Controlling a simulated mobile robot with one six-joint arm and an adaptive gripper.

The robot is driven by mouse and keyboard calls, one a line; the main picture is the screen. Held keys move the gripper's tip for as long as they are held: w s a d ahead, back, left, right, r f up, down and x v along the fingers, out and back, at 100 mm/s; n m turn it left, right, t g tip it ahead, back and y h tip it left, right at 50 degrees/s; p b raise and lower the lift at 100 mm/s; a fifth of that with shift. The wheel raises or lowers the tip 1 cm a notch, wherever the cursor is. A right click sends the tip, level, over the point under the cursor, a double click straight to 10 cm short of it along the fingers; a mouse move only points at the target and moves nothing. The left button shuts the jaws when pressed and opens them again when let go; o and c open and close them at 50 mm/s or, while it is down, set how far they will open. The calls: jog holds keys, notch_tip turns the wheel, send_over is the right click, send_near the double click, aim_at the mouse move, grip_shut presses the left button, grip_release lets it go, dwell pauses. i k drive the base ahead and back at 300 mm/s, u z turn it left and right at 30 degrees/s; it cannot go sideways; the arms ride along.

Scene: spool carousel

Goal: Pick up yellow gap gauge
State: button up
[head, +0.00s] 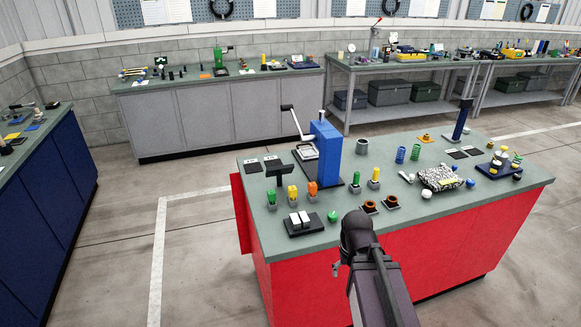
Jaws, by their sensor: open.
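Several upright coloured pieces stand in small grey holders on the green top of the red bench (350,262). A yellow piece (292,193) stands between a green piece (271,196) and an orange piece (313,189). I cannot tell for sure which yellow piece is the gap gauge. My dark arm reaches up from the bottom edge to the bench's front edge. My gripper cannot be made out; the arm may hide it.
The blue crank machine (326,150) rises behind the pieces. A black block with white tops (300,222), a green ball (332,216) and brown rings (370,206) lie near the front. Open floor surrounds the bench.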

aim_at(292, 190)
jog(key=k, duration=1.35)
jog(key=u, duration=0.55)
jog(key=i, duration=1.95)
jog(key=z, duration=0.5)
